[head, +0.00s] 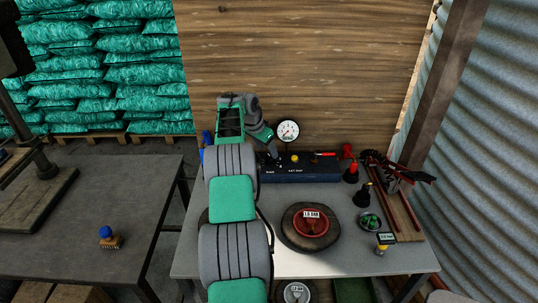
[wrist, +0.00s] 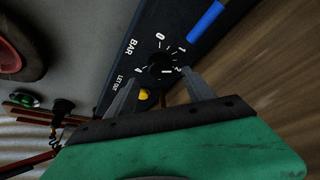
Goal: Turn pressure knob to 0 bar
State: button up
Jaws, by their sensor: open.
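The black pressure knob (wrist: 161,66) sits on the dark blue control box in the wrist view, ringed by a white scale with 0, 1, 2 and 4 and the word BAR. A short white mark shows near it on the side of the 2; I cannot tell the exact setting. My gripper (wrist: 161,77) is open, with one finger on either side of the knob; I cannot tell whether they touch it. In the head view the control box (head: 318,173) stands at the back of the bench, with my gripper (head: 272,154) over its left part. The knob is hard to make out there.
A round gauge (head: 288,131) stands behind the box. A yellow button (head: 295,158) sits on the box beside the knob. A wheel (head: 296,238) marked 1.8 BAR lies in front on the bench (head: 195,262). Red and black tools (head: 351,172) stand at right. A wooden wall (head: 300,60) rises behind.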

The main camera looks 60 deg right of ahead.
aim_at(270, 156)
jog(key=x, duration=0.4)
jog(key=shift+d+f, duration=0.1)
jog(key=shift+f, duration=0.05)
jog(key=shift+c, duration=0.5)
grip_shut()
